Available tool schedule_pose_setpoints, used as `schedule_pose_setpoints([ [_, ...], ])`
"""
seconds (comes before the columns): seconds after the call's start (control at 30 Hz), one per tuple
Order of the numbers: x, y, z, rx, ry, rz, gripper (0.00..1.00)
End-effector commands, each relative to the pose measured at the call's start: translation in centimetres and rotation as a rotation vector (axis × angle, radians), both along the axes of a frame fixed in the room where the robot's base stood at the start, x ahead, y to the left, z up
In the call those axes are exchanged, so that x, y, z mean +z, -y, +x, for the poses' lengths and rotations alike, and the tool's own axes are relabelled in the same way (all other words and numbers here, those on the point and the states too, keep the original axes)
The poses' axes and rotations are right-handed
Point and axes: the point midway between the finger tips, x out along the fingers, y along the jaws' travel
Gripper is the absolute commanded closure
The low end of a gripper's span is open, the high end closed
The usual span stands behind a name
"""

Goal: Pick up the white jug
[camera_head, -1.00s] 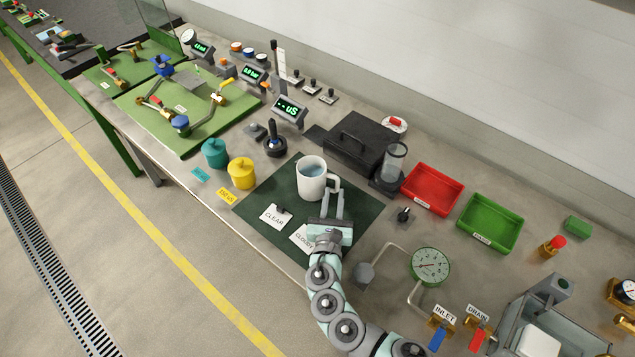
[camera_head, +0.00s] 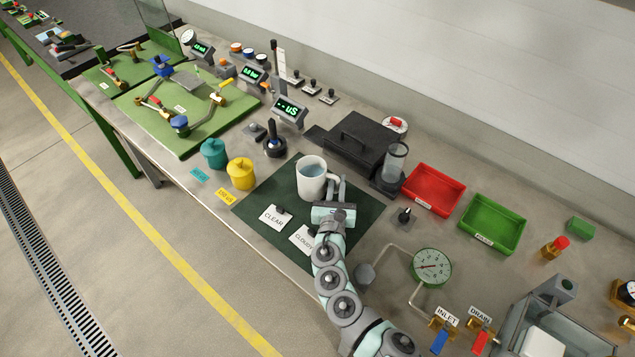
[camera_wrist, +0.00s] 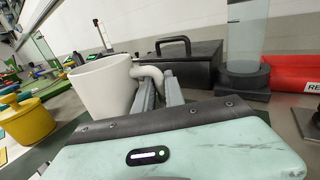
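The white jug (camera_head: 311,181) stands upright on the dark green mat (camera_head: 262,205) and holds pale blue liquid. It also shows in the wrist view (camera_wrist: 103,88), with its handle (camera_wrist: 150,72) on the right side. My gripper (camera_head: 337,184) is low over the mat at the jug's handle side. In the wrist view its two fingers (camera_wrist: 160,88) are apart, with the handle at or between their tips. I cannot tell whether either finger touches the handle. The fingers partly hide the lower handle.
CLEAR (camera_head: 274,217) and CLOUDY (camera_head: 303,238) cards lie at the mat's near edge. Yellow (camera_head: 241,175) and teal (camera_head: 214,154) pots stand left. A black case (camera_head: 353,145) and a clear cylinder (camera_head: 396,160) stand behind. Red (camera_head: 433,190) and green (camera_head: 492,223) trays lie right.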

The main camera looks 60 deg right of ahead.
Motion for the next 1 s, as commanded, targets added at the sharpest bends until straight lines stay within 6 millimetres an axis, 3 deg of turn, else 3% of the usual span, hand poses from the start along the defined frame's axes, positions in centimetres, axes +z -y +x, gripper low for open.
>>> schedule_pose_setpoints([
  [0.17,0.00,-0.01,0.01,0.000,0.000,0.000,1.00],
  [1.0,-0.01,-0.01,0.01,0.000,0.000,0.000,1.00],
])
